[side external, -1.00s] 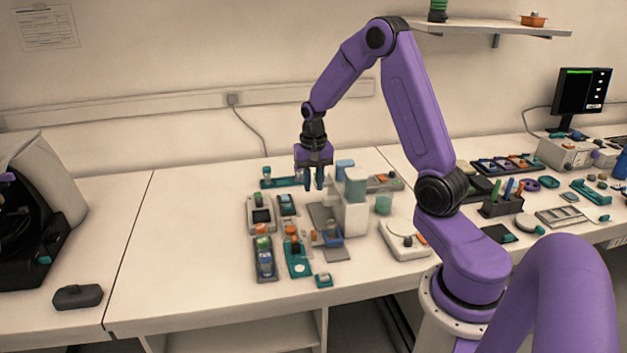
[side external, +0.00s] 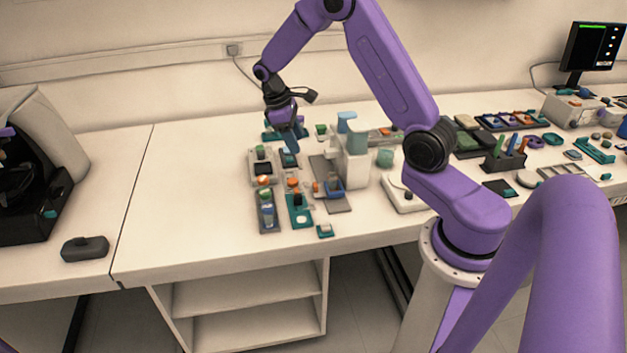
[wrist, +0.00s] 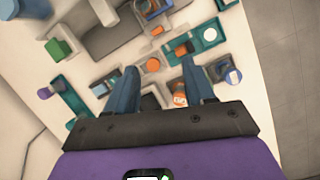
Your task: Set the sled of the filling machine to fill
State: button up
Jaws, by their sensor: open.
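The filling machine appears to be the white upright block (side external: 356,168) with blue parts on top, standing on a grey base plate (side external: 318,166) in the side view. A small blue piece (side external: 334,185) with orange beside it sits low at its front; I cannot tell for sure that it is the sled, nor its setting. My gripper (side external: 292,148) is left of the machine, above the back of the small parts, tilted. In the wrist view my gripper (wrist: 160,86) is open, its two blue fingers apart with nothing held between them.
Several small devices crowd the bench left of the machine, including a grey box with a dark screen (side external: 262,168) and a teal holder (side external: 299,208). A white device (side external: 403,192) stands to the right.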

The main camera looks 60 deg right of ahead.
jog(key=w+a+n+h, duration=0.1)
jog(key=n, duration=0.3)
send_near(315, 184)
jog(key=shift+g, duration=0.3)
jog(key=x, duration=0.8)
jog(key=shift+w+f, duration=0.1)
jog(key=shift+f, duration=0.35)
